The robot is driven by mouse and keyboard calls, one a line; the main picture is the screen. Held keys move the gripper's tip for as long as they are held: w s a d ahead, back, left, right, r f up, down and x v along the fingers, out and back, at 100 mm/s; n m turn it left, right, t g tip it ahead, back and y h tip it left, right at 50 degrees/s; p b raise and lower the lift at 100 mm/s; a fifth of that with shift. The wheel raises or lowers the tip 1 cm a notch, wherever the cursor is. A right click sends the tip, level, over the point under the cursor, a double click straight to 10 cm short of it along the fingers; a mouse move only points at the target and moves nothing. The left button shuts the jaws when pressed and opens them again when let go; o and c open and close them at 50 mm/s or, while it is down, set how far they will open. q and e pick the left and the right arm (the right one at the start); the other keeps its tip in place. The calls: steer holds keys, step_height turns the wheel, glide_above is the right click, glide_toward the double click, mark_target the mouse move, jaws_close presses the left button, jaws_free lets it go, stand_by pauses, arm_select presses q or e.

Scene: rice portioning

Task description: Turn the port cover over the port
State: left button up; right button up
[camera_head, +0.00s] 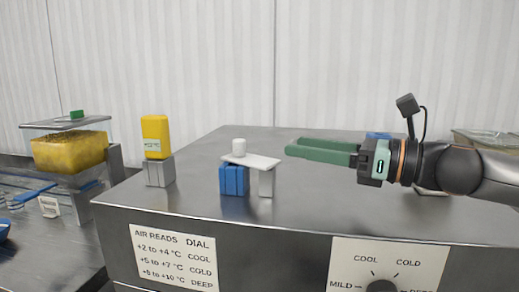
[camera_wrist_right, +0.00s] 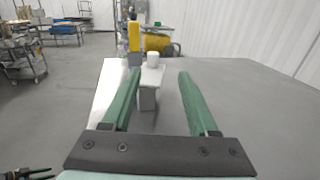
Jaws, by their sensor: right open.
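A light grey flat plate with a white knob, seemingly the port cover (camera_head: 258,161), lies level at the middle of the steel counter top. Its right end sits on a grey post (camera_head: 266,183). Its left part reaches above a blue block (camera_head: 234,180); I cannot tell whether they touch. No port opening can be made out. My right gripper (camera_head: 290,148) is open and empty, its green fingers pointing left, to the right of the plate. In the right wrist view the plate (camera_wrist_right: 152,76) and post show between and beyond the fingers.
A yellow bottle-like object (camera_head: 155,132) stands in a grey holder (camera_head: 160,171) left of the plate. A clear bin of yellow food (camera_head: 70,150) is farther left. A dial (camera_head: 382,287) and label (camera_head: 174,257) are on the unit's front. The counter behind the plate is clear.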

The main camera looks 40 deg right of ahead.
mark_target(243, 141)
steer(key=shift+s+a+f+n+y, duration=0.15)
steer(key=shift+a+f+n+y, duration=0.15)
steer(key=shift+a+f, duration=0.1)
steer(key=shift+a, duration=0.15)
steer(key=p+x, duration=0.5)
steer(key=x, duration=0.5)
steer(key=shift+r, duration=0.1)
steer(key=shift+w+a+p, duration=0.2)
steer(key=shift+w+p, duration=0.35)
steer(key=shift+w, duration=0.1)
steer(key=shift+w+a+p, duration=0.15)
steer(key=shift+w+p, duration=0.15)
steer(key=shift+w, duration=0.1)
steer(key=shift+c, duration=0.4)
jaws_close()
